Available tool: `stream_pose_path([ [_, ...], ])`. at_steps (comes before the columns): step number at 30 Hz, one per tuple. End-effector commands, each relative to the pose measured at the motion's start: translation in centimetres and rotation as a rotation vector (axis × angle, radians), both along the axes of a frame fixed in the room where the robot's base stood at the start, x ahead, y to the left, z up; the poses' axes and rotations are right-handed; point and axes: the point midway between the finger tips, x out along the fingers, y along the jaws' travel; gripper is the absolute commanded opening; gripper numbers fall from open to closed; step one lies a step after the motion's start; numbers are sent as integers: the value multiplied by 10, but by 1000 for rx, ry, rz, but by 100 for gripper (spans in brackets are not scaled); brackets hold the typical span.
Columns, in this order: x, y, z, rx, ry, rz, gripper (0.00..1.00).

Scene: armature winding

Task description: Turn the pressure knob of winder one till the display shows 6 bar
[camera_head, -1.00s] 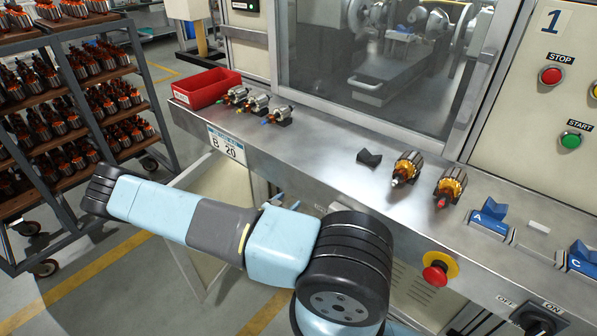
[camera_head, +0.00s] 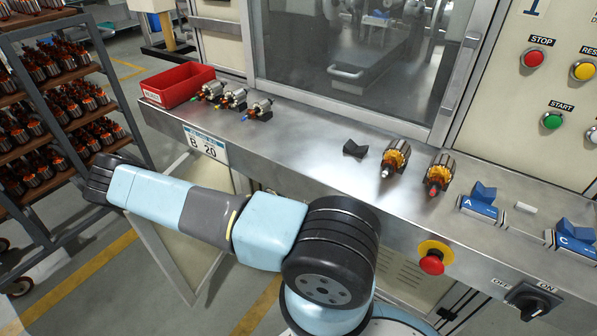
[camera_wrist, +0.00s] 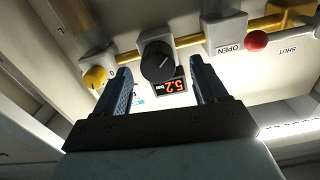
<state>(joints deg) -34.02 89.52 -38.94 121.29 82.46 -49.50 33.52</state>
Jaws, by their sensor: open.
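The black round pressure knob (camera_wrist: 157,62) shows in the wrist view on a grey mount on a pale panel. A small display (camera_wrist: 171,86) beside it shows red digits 5 and 2, seen upside down; I cannot read their order surely. My gripper (camera_wrist: 165,88) is open and empty. Its two blue fingers point at the panel, one on each side of the knob and display; touching is not clear. The head view shows winder one's panel (camera_head: 510,110), but neither the knob nor my gripper.
In the wrist view a yellow knob (camera_wrist: 95,77) sits left of the pressure knob, and a red ball handle (camera_wrist: 256,40) by an OPEN label sits right. In the head view a red emergency stop (camera_head: 432,263) and an OFF/ON switch (camera_head: 533,299) are on the bench front.

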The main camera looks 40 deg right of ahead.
Motion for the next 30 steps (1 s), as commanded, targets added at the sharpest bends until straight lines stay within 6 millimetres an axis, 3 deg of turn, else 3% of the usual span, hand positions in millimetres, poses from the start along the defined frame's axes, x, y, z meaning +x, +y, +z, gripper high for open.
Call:
stream_pose_path([
  [3,6,-18,0,-1,0,0,72],
  [9,12,-35,0,0,0,0,72],
  [21,13,-41,0,0,0,-2,71],
  [30,13,-41,0,-1,0,-2,42],
])
